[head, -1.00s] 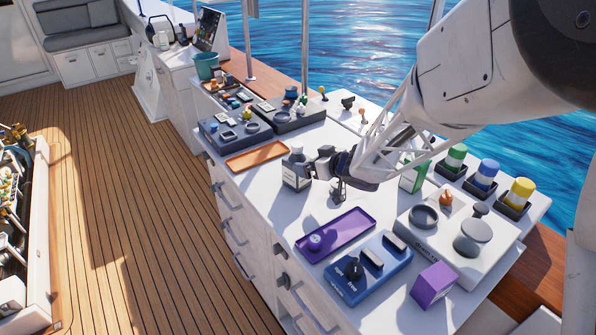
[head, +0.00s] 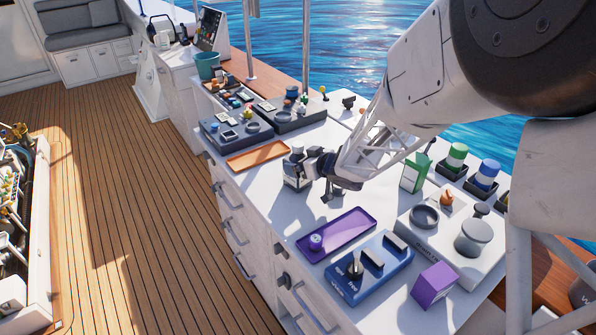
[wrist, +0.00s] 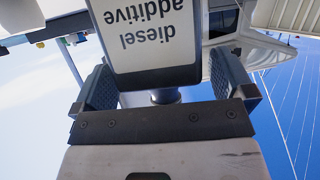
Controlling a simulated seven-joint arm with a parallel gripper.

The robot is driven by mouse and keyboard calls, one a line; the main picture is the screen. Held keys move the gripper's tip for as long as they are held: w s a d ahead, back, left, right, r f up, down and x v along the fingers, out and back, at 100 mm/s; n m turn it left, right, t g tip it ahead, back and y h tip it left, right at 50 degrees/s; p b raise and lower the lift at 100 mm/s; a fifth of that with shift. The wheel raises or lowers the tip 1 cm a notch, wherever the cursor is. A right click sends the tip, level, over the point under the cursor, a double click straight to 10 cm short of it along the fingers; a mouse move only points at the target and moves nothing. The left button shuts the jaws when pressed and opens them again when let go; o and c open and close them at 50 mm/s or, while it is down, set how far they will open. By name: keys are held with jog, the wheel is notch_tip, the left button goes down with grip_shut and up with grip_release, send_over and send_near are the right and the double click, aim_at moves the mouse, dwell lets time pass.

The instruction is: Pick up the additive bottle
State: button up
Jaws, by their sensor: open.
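The additive bottle (head: 292,181) stands upright on the white counter, just right of the orange tray. In the wrist view the bottle (wrist: 150,40) appears inverted, with a white label reading "diesel additive" and a dark band. My gripper (head: 304,166) is level with the bottle's upper part. In the wrist view my gripper (wrist: 162,82) is open, with one finger on each side of the bottle. My gripper partly hides the bottle in the head view.
The orange tray (head: 257,157) lies to the left. A purple tray (head: 352,222) with a small purple-topped jar and a blue switch box (head: 377,262) lie nearer. A green-and-white carton (head: 413,174) stands to the right, behind my arm.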

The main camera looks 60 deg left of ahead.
aim_at(298, 144)
jog(key=shift+x, duration=1)
jog(key=c, duration=1.1)
jog(key=shift+o, duration=0.2)
jog(key=shift+r, duration=0.1)
jog(key=shift+r, duration=4.95)
